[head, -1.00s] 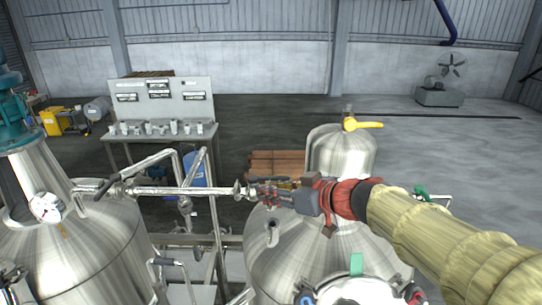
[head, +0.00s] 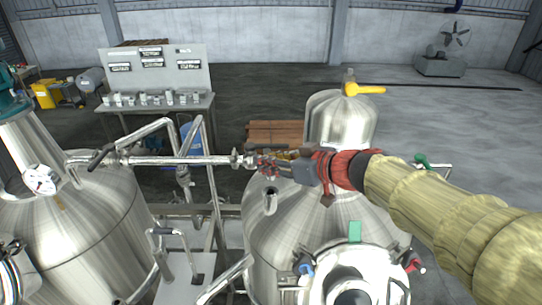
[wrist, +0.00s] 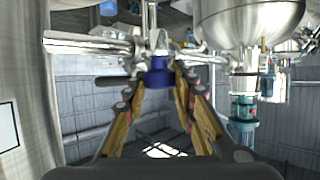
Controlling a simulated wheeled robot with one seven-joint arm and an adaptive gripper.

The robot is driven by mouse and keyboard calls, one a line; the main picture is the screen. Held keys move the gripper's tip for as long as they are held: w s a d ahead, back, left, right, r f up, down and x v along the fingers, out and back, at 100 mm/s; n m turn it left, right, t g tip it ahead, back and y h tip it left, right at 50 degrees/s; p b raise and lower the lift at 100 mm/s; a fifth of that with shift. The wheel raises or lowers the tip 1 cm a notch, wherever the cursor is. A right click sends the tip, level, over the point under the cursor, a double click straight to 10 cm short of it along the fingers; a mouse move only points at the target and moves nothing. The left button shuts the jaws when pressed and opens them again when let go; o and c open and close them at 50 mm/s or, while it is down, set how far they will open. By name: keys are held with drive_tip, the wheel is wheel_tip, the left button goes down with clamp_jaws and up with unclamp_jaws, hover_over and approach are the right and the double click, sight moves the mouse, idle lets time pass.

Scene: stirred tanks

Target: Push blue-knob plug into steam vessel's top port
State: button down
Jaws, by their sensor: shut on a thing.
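My gripper (head: 266,166) reaches in from the right in the head view, beside the flanged end of a horizontal steel pipe (head: 190,160). In the wrist view, its two yellow-padded fingers (wrist: 158,84) close around a dark blue knob (wrist: 158,72), the plug's knob. The plug's body beyond it blends with steel fittings; whether it sits in a port is not clear. In the head view the fingers hide the knob. The centre steel vessel (head: 290,225) has a short upright stub (head: 271,199) just below my gripper. No label shows which vessel is the steam one.
A left steel vessel (head: 85,240) carries a gauge (head: 40,180). A domed tank (head: 340,120) with a yellow lever (head: 364,89) rises behind my arm. A green handle (head: 422,160) is at right. Pipes crowd the space between vessels; open floor lies behind.

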sight(272, 180)
drive_tip(key=shift+f+b, duration=0.55)
drive_tip(key=shift+f, duration=0.95)
drive_tip(key=shift+p, duration=1.35)
idle(0.6)
drive_tip(key=shift+f+b, duration=0.95)
drive_tip(key=shift+f, duration=1.1)
drive_tip(key=c, duration=1.5)
unclamp_jaws()
drive_tip(key=shift+o, duration=0.6)
